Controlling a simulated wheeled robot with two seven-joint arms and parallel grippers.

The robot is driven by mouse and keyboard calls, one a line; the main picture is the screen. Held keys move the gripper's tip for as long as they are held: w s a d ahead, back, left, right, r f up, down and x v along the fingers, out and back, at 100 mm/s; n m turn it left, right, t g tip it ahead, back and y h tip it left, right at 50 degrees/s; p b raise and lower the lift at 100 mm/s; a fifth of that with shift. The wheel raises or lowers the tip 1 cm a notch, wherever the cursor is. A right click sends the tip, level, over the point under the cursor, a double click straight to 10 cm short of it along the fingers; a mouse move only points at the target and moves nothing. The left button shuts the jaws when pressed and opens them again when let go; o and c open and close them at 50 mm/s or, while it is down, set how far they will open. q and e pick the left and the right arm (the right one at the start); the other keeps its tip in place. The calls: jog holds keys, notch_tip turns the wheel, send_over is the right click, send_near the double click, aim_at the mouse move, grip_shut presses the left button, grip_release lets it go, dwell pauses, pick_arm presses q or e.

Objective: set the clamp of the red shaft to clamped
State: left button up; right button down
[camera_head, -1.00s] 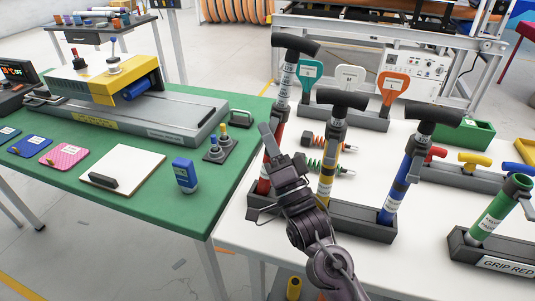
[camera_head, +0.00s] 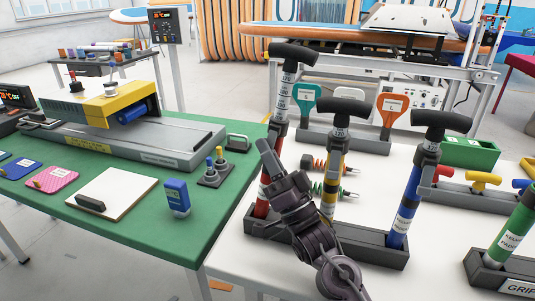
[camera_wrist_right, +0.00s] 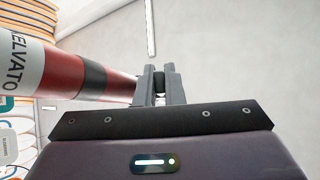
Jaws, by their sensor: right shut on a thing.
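The red shaft (camera_head: 261,207) stands upright at the left end of a dark rack (camera_head: 365,250), with a grey scaled upper tube and a black T-handle. My right gripper (camera_head: 266,150) is at the shaft's upper part, where the red tube meets the grey one. In the right wrist view the red shaft (camera_wrist_right: 108,82) comes in from the left, with a black band and a white label. The gripper fingers (camera_wrist_right: 160,85) there are shut on a small dark piece, the clamp (camera_wrist_right: 159,80), beside the shaft's end. The clamp's setting cannot be told. My left gripper is out of view.
A yellow-banded shaft (camera_head: 328,200) and a blue shaft (camera_head: 405,205) stand close to the right in the same rack. Spring-like parts (camera_head: 318,187) lie behind. The green table (camera_head: 140,235) with a blue device (camera_head: 177,197) is to the left.

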jog(key=c, duration=1.5)
grip_release()
